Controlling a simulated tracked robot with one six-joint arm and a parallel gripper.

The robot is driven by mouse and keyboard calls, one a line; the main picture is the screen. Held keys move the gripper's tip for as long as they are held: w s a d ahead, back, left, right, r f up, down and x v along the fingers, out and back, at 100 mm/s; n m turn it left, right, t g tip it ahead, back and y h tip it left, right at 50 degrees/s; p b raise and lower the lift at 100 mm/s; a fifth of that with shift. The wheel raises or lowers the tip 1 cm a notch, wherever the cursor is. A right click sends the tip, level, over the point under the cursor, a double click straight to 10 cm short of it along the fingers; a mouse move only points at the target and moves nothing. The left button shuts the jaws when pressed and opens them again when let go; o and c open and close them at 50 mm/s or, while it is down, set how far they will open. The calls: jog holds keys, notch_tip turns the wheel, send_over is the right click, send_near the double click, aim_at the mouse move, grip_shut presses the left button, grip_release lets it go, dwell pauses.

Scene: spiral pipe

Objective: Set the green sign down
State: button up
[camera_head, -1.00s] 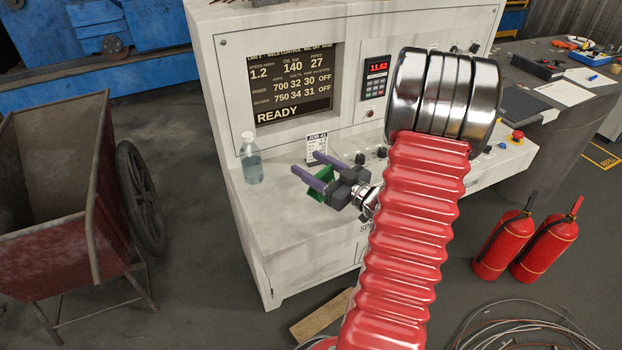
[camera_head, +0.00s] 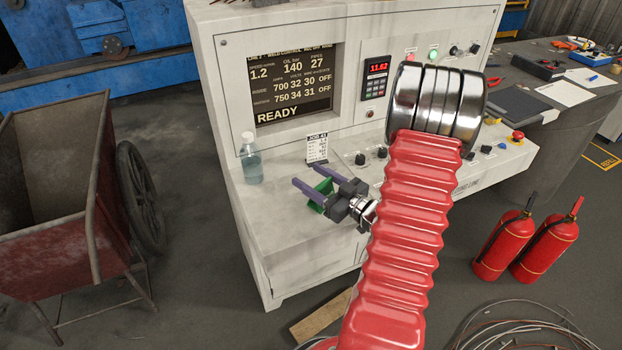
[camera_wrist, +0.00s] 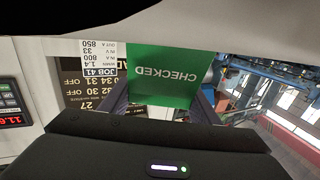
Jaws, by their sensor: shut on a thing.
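The green sign (camera_wrist: 163,76) reads "CHECKED" and appears upside down in the wrist view, between my two fingers. In the head view the green sign (camera_head: 321,188) shows only in part behind the fingers. My gripper (camera_head: 312,175) is shut on it over the console's front ledge (camera_head: 287,224). Whether the sign's bottom touches the ledge cannot be told. A white job card (camera_head: 317,147) stands on the ledge just behind the gripper; it also shows in the wrist view (camera_wrist: 99,62).
A clear bottle (camera_head: 251,163) stands on the ledge left of the gripper. Knobs (camera_head: 361,159) sit to the right. The console screen (camera_head: 292,88) rises behind. A red cart (camera_head: 60,230) stands left, and two fire extinguishers (camera_head: 503,243) stand on the floor right.

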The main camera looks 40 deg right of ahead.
jog(key=shift+f, duration=0.1)
jog(key=o, duration=1)
jog(key=shift+o, duration=0.2)
jog(key=shift+s+d, duration=0.2)
jog(key=shift+s, duration=1.8)
jog(key=shift+s+d, duration=0.25)
jog(key=shift+s, duration=1.75)
jog(key=shift+s+d, duration=0.2)
jog(key=shift+s, duration=1.8)
